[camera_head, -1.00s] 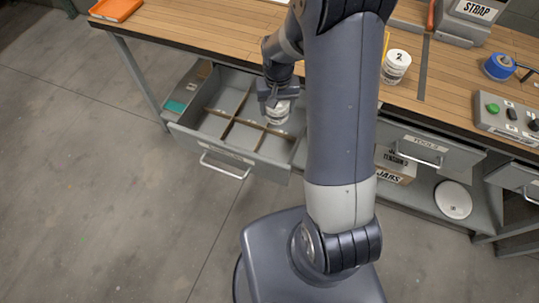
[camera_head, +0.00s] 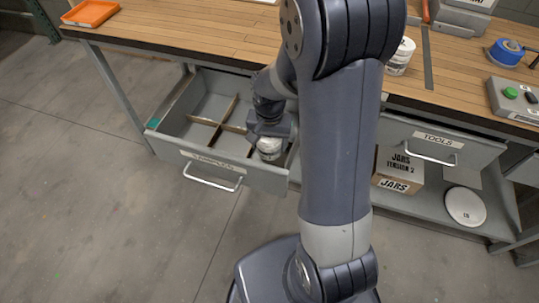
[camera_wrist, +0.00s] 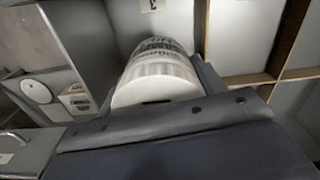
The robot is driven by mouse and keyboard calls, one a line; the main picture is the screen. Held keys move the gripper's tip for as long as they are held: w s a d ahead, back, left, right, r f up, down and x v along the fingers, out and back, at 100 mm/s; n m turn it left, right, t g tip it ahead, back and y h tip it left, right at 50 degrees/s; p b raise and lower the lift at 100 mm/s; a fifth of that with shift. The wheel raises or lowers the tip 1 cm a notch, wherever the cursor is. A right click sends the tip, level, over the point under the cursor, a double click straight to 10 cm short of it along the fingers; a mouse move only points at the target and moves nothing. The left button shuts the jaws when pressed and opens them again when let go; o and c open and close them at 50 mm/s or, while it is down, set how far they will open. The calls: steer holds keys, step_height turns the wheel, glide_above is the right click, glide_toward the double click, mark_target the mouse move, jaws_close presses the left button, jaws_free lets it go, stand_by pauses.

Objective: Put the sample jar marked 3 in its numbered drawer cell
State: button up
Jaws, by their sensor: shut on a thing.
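My gripper (camera_head: 268,138) is shut on a white-lidded sample jar (camera_head: 270,150), low over the front right part of the open drawer (camera_head: 218,168). The jar also shows in the wrist view (camera_wrist: 157,85), lid towards the camera, with blurred print on its side; its number cannot be read. The drawer is split into cells by wooden dividers (camera_head: 228,108). In the wrist view a label reading 3 (camera_wrist: 153,5) is on the grey wall just beyond the jar. Whether the jar touches the cell floor cannot be told.
Another white-lidded jar (camera_head: 402,57) stands on the wooden bench (camera_head: 190,32), partly behind my arm. An orange tray (camera_head: 90,13) lies at the bench's left end. A closed tools drawer (camera_head: 433,142) is to the right, with a cardboard jars box (camera_head: 398,170) below. The other visible cells look empty.

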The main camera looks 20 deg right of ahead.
mark_target(270, 153)
steer(key=shift+f+b, duration=0.3)
steer(key=shift+f, duration=2.15)
steer(key=shift+f, duration=0.15)
steer(key=o, duration=0.8)
step_height(270, 153, up, 12)
steer(key=shift+r+p, duration=0.15)
steer(key=shift+p, duration=0.85)
